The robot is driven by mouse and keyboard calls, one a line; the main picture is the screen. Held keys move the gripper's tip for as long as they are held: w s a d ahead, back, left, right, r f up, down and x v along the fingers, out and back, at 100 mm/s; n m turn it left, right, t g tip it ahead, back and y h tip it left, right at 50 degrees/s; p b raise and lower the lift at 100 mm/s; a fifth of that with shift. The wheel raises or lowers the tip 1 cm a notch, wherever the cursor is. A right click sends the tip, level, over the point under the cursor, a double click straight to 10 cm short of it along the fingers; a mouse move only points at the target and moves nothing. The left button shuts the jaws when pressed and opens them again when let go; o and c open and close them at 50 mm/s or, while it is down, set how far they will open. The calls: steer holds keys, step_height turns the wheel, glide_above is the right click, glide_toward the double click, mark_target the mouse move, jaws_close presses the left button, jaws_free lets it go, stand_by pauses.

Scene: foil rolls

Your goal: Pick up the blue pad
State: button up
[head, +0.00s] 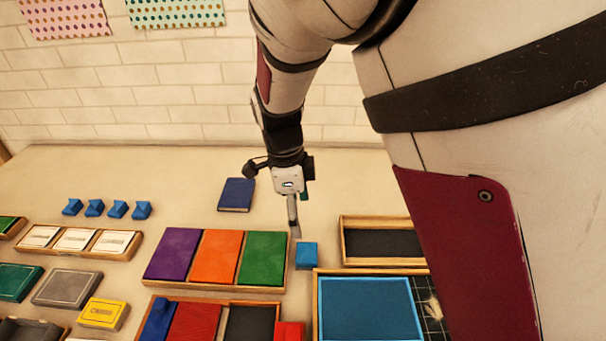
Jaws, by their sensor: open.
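Several blue things could be the blue pad. A dark blue flat pad (236,194) lies on the table left of my gripper. A small bright blue square block (306,256) lies just below my gripper in the picture. A large blue flat piece (367,308) fills the left of a wooden tray at the bottom. My gripper (295,228) points down, empty, beside the green piece's right corner and above the small blue block in the picture. Its fingers show nearly edge-on, and its exact height over the table is hard to tell.
A wooden tray (287,283) holds purple, orange and green pieces. Another tray (343,241) with a dark inside stands right of the small blue block. Small blue blocks, white cards and a yellow box (104,313) are at left. The table behind the dark blue pad is clear.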

glide_above(306, 252)
steer(key=a, duration=0.1)
steer(key=f, duration=0.8)
steer(key=shift+w+f, duration=0.2)
steer(key=shift+w, duration=0.1)
steer(key=f, duration=0.3)
steer(key=d+f, duration=0.1)
steer(key=shift+s+f, duration=0.2)
steer(key=shift+s, duration=0.1)
steer(key=shift+f, duration=0.5)
steer(key=c, duration=1.2)
